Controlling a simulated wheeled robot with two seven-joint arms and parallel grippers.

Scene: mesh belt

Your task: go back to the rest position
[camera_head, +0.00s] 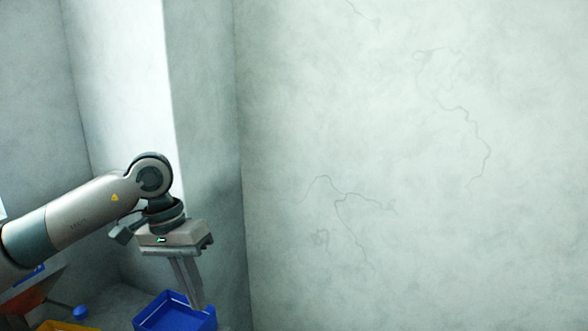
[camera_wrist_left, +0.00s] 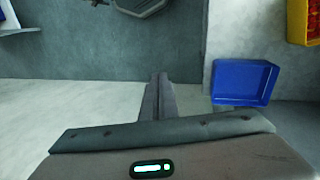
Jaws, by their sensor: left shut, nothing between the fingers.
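My left gripper (camera_head: 191,292) hangs from the arm that comes in from the left in the head view, its fingers pointing down. The fingers are closed together with nothing between them; they also show shut in the left wrist view (camera_wrist_left: 158,82). In the head view the fingertips overlap the blue bin behind them, and I cannot tell the distance between them. My right gripper is in neither view.
A blue bin (camera_head: 150,318) stands low in the head view; a blue bin also shows in the left wrist view (camera_wrist_left: 243,101). A yellow bin (camera_head: 68,326) is at the lower left. A cracked pale wall (camera_head: 420,150) fills the right side.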

